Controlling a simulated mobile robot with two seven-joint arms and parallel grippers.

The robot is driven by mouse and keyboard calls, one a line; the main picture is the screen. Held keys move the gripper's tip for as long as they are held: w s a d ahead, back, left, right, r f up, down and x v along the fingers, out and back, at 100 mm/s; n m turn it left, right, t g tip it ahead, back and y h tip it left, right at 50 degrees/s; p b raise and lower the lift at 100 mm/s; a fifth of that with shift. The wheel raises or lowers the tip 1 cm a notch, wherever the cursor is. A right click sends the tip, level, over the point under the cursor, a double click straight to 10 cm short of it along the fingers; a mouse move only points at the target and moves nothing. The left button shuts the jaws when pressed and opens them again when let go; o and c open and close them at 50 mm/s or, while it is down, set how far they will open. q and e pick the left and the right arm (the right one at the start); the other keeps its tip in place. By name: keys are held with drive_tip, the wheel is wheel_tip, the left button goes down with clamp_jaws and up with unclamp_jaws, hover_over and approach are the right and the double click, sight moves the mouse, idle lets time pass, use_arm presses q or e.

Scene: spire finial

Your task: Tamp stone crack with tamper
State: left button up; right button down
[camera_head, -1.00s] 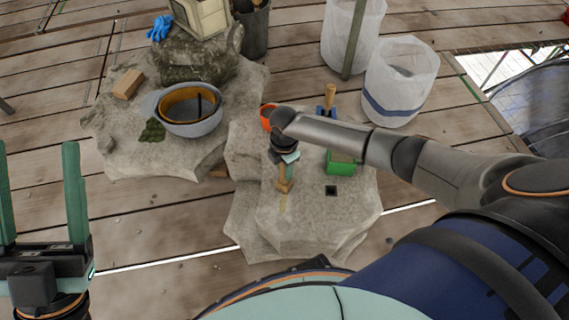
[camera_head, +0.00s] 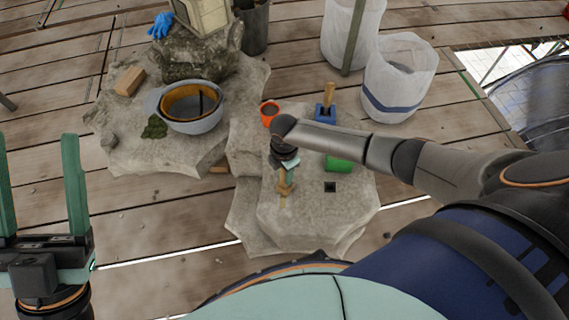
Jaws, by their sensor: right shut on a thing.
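The stone block (camera_head: 330,215) lies on the deck at centre, with a pale yellowish streak (camera_head: 283,203) on its top that looks like the filled crack. My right gripper (camera_head: 285,172) points down over the stone, shut on a small wooden tamper (camera_head: 285,188). The tamper's lower end is at the upper end of the streak; whether it touches the stone I cannot tell. My wrist hides part of the tool and stone behind it. My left gripper (camera_head: 38,140) is open and empty over the deck at far left.
An orange cup (camera_head: 269,112), a blue block with a wooden handle (camera_head: 326,108) and a green block (camera_head: 338,164) stand around my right forearm. A grey bowl (camera_head: 190,126) sits on the left stone. White buckets (camera_head: 400,85) stand behind. A square hole (camera_head: 330,187) is right of the tamper.

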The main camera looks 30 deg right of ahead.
drive_tip(key=shift+s+a+r+p, duration=0.1)
drive_tip(key=shift+s+a+p, duration=0.4)
drive_tip(key=shift+s+p, duration=0.4)
drive_tip(key=shift+a, duration=0.1)
drive_tip(key=shift+s+a+p, duration=0.15)
drive_tip(key=shift+s+p, duration=0.2)
drive_tip(key=shift+p, duration=0.1)
drive_tip(key=shift+s+a+f+p, duration=0.1)
drive_tip(key=shift+s+a+p, duration=0.2)
drive_tip(key=shift+s, duration=0.2)
drive_tip(key=shift+s+a+f+p, duration=0.1)
drive_tip(key=shift+s+a+p, duration=0.1)
drive_tip(key=shift+s+p, duration=0.25)
drive_tip(key=shift+r, duration=0.1)
wheel_tip(320, 180, up, 7)
drive_tip(key=p, duration=0.7)
